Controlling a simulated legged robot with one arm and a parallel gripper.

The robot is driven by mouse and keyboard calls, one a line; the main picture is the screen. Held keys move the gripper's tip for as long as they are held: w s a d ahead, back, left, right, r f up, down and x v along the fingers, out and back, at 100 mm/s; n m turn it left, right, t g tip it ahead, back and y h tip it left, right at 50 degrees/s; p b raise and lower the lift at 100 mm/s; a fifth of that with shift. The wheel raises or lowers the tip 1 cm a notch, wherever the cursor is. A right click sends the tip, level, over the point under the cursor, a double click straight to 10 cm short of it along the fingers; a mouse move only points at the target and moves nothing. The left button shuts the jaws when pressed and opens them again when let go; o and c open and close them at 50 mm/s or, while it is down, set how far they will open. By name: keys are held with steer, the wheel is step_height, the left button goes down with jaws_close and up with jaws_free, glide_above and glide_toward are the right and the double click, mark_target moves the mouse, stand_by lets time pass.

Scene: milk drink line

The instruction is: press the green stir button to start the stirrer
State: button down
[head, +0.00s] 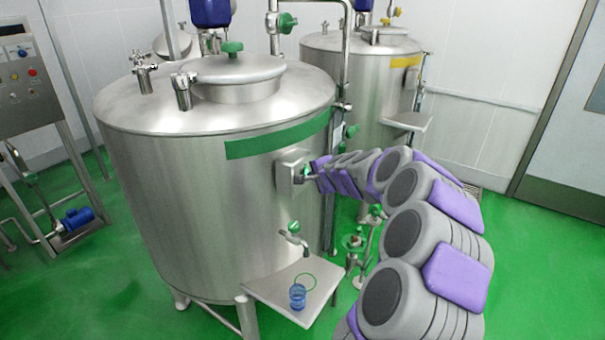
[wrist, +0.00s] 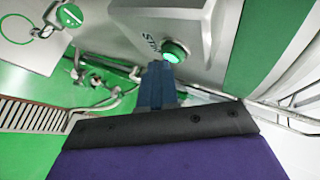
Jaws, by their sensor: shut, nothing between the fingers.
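The green stir button (wrist: 176,50) sits on a grey box with partly readable lettering, and it looks bright in the wrist view. The box (head: 289,172) is fixed to the front of the steel tank (head: 215,200) with the green band. My gripper (wrist: 158,66) is shut and empty, its blue-grey fingertips just beside and partly over the button's lower left edge. I cannot tell whether they touch it. In the head view my gripper (head: 304,174) reaches the box from the right, and the button itself is hidden.
Below the box, a tap (head: 293,232) sticks out over a steel shelf (head: 268,284) with a blue cup (head: 298,297) and a green ring. Pipes with green valves (head: 352,242) stand right of the tank. A second tank (head: 360,85) with a yellow band is behind.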

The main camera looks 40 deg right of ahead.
steer(key=shift+s+d, duration=2.55)
steer(key=shift+s, duration=0.15)
steer(key=s+a+f+n+g+y+b, duration=0.15)
steer(key=a+n, duration=0.25)
steer(key=a, duration=0.7)
steer(key=s+a+n+g+y+b, duration=0.1)
steer(key=s+a+n+y+b, duration=0.15)
steer(key=a, duration=0.75)
steer(key=s+a+n+g+y+b, duration=0.15)
steer(key=a+n, duration=0.25)
steer(key=a, duration=0.7)
steer(key=s+a+f+n+g+b, duration=0.1)
steer(key=s+a+f+n+g, duration=0.2)
steer(key=s, duration=0.4)
steer(key=s+a+f+n+g, duration=0.2)
steer(key=s+a, duration=0.3)
steer(key=s, duration=0.3)
steer(key=s+d+f+n+g+h+b, duration=0.1)
steer(key=s+f+g, duration=0.1)
steer(key=s, duration=0.7)
steer(key=s+d+f+n+g+h+b, duration=0.1)
steer(key=s+f+n+g+h, duration=0.1)
steer(key=s, duration=0.7)
steer(key=shift+s+f+b, duration=0.4)
steer(key=shift+f, duration=0.3)
